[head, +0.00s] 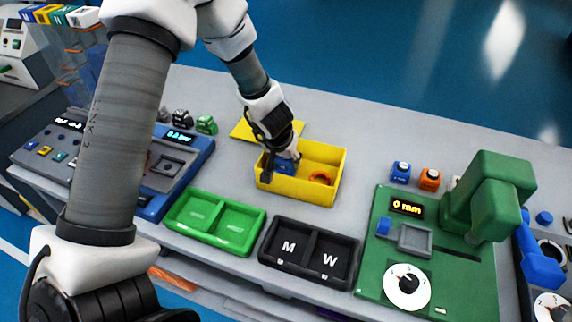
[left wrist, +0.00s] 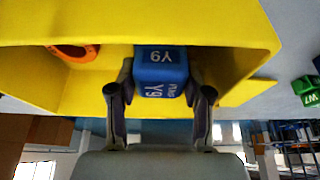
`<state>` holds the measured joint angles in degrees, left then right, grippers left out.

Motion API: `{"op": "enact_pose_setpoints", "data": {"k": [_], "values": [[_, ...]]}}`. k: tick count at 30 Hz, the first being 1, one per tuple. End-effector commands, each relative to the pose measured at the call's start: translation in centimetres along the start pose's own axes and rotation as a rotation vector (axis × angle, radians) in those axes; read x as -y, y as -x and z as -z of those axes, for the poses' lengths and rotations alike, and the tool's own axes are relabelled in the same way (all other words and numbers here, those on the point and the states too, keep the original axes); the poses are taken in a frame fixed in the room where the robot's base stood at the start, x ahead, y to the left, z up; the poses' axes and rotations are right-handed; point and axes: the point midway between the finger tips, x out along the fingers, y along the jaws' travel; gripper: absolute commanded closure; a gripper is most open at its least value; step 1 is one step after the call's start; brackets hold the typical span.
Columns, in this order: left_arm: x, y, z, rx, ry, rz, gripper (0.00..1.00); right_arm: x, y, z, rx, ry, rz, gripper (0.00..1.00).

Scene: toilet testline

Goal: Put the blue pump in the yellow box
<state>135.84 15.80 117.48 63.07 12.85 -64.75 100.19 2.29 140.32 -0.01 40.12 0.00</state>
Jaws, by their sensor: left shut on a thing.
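The blue pump (head: 286,167) is small and blocky. In the left wrist view the pump (left wrist: 160,66) shows white "Y9" marks on its faces. My left gripper (head: 280,161) is shut on it, with one finger on each side in the left wrist view (left wrist: 160,93). The yellow box (head: 298,190) stands open in the middle of the table. The pump is in the left part of the box, inside its walls in the head view; I cannot tell whether it touches the floor. My right gripper is not in view.
An orange ring-shaped part (head: 322,178) lies in the box's right part. A green two-part tray (head: 213,224) and a black M/W tray (head: 308,255) stand in front. A green gauge machine (head: 440,262) is at right, a blue device (head: 175,165) at left.

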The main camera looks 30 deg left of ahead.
Motion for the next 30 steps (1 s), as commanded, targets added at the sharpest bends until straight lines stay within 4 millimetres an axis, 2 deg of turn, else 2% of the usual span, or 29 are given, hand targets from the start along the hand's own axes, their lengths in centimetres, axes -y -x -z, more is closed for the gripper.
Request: {"op": "enact_pose_setpoints", "data": {"k": [8,9,10,18,22,26,30], "values": [[0.0,-0.2,-0.2,0.002,0.001,0.0,1.0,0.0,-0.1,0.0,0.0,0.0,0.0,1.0],[0.0,-0.2,-0.2,0.003,0.001,0.0,0.44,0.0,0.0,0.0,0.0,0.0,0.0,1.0],[0.0,-0.2,-0.2,0.003,0.001,0.0,0.4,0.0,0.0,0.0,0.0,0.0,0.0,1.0],[0.0,-0.1,-0.1,0.002,0.001,0.0,0.4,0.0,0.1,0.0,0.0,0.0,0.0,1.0],[0.0,1.0,0.1,0.002,0.0,-0.001,0.4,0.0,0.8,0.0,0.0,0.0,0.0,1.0],[0.0,3.9,0.3,0.001,0.001,-0.001,0.4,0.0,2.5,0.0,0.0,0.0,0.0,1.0],[0.0,7.9,0.4,0.001,0.001,-0.002,0.4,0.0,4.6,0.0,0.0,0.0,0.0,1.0]]}}
